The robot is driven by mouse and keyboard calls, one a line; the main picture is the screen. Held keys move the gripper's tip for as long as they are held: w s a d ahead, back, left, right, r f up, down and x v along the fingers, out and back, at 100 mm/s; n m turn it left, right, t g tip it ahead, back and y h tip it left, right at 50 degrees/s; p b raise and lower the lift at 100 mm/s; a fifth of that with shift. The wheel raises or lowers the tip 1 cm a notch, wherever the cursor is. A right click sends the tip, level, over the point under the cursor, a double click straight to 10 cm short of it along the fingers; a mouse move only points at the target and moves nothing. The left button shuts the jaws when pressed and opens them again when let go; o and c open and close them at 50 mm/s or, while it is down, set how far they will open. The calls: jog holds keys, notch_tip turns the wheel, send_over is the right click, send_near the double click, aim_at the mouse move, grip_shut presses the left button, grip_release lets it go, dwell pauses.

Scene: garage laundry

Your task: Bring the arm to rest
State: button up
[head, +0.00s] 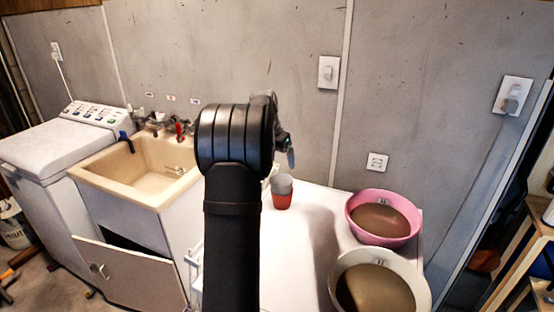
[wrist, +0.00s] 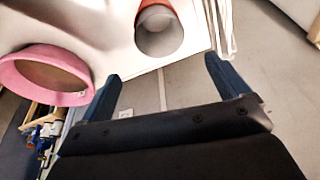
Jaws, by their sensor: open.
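My gripper (wrist: 163,75) is open and empty, its two blue fingers spread apart in the wrist view. In the head view my black arm stands raised in the middle of the picture, and only a small part of the gripper (head: 290,155) shows at its right, in front of the wall. A red and grey cup (head: 282,191) stands upright on the white table (head: 290,265), below the gripper in the picture. In the wrist view the cup (wrist: 160,30) lies beyond the fingers, not between them.
A pink basin (head: 384,241) and a white basin (head: 337,308) with brown contents stand at the table's right; the pink basin shows in the wrist view (wrist: 20,85). A beige sink (head: 85,176) and a white washing machine (head: 40,150) stand at left. A cabinet door (head: 130,275) hangs open below the sink.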

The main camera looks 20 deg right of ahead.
aim_at(282, 182)
jog(key=x, duration=1.2)
jog(key=shift+f, duration=0.65)
jog(key=shift+r, duration=0.35)
